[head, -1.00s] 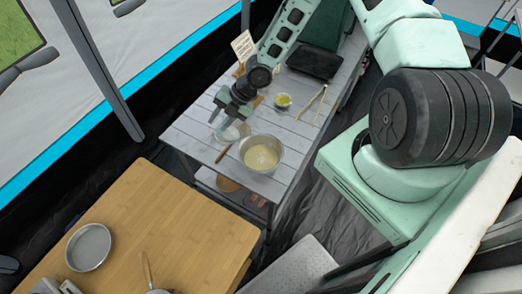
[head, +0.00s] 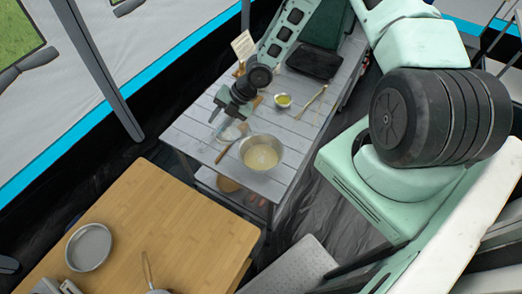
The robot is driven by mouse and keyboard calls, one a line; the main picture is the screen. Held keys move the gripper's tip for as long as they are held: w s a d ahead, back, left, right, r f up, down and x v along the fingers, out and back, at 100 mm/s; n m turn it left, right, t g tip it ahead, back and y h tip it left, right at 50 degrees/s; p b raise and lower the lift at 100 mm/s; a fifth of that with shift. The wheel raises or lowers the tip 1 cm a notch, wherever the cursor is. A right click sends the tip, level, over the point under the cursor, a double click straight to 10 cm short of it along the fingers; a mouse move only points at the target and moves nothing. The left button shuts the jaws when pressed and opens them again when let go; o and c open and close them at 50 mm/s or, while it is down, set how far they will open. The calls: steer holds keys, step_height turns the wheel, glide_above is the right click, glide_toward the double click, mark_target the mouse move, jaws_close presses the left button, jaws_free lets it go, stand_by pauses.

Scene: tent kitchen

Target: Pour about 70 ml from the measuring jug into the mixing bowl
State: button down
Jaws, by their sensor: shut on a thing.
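The mixing bowl (head: 247,143) is a metal bowl on the grey plank table, with a pale, creamy content inside. My gripper (head: 219,121) is at the bowl's upper left, pointing down and shut on the measuring jug (head: 230,131). The jug is small, clear and whitish, and lies close to the bowl's left rim. Its tilt, its contents and whether it touches the bowl cannot be made out at this size.
A small dish with yellow content (head: 283,101), a wooden utensil (head: 312,101) and a black tray (head: 314,63) lie farther back. A brown-handled tool (head: 224,153) lies left of the bowl. A wooden table (head: 170,215) with a grey pan (head: 89,247) stands in front.

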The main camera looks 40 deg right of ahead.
steer(key=shift+w+a+r+p, duration=0.1)
steer(key=shift+w+p, duration=0.05)
steer(key=shift+p, duration=0.75)
steer(key=shift+a+p, duration=0.1)
steer(key=shift+p, duration=0.35)
